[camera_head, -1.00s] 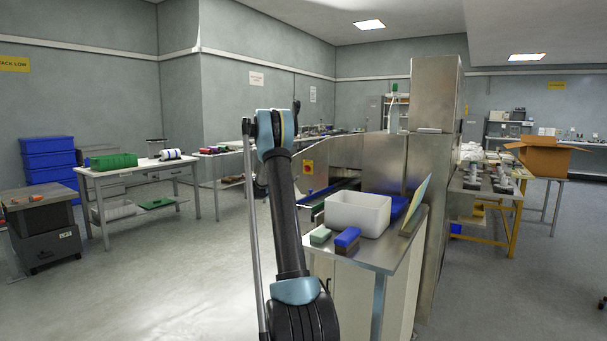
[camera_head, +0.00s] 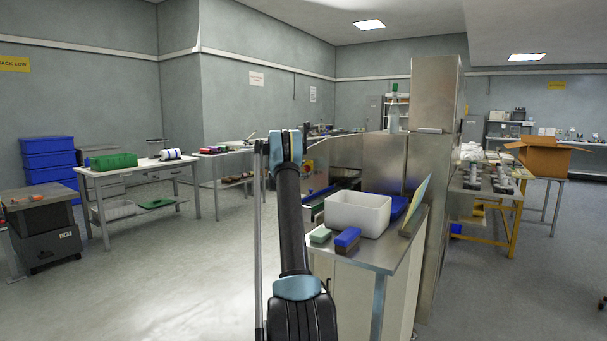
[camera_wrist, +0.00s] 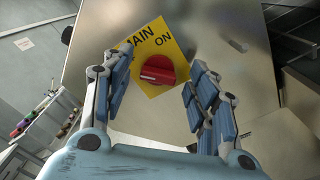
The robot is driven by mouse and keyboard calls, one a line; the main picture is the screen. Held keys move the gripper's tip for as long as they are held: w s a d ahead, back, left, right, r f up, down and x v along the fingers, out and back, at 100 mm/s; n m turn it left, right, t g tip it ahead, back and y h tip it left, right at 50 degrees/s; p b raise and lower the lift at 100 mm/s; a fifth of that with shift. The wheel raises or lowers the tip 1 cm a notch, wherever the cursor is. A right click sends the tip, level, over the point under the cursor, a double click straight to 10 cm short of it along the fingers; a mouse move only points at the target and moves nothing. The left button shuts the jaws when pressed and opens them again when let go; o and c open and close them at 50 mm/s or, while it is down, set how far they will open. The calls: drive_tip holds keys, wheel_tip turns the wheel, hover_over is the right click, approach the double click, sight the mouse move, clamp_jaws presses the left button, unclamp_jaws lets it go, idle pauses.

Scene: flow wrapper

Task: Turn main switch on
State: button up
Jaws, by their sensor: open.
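In the wrist view the main switch is a red rotary knob (camera_wrist: 157,70) on a yellow plate (camera_wrist: 177,45) marked "MAIN" and "ON". The plate sits on a metal panel (camera_wrist: 235,60). My gripper (camera_wrist: 155,92) is open, with one blue-padded finger on each side below the knob. The fingers look apart from the knob; the exact gap in depth cannot be told. In the head view my arm stands upright in front of the machine (camera_head: 345,155).
A metal side table (camera_head: 385,250) stands right of my arm, holding a white bin (camera_head: 358,213) and blue and green blocks. A tall metal cabinet (camera_head: 430,180) rises behind it.

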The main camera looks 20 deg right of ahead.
drive_tip(key=c, duration=1.1)
drive_tip(key=shift+o, duration=0.2)
drive_tip(key=shift+a, duration=0.15)
drive_tip(key=shift+d, duration=0.2)
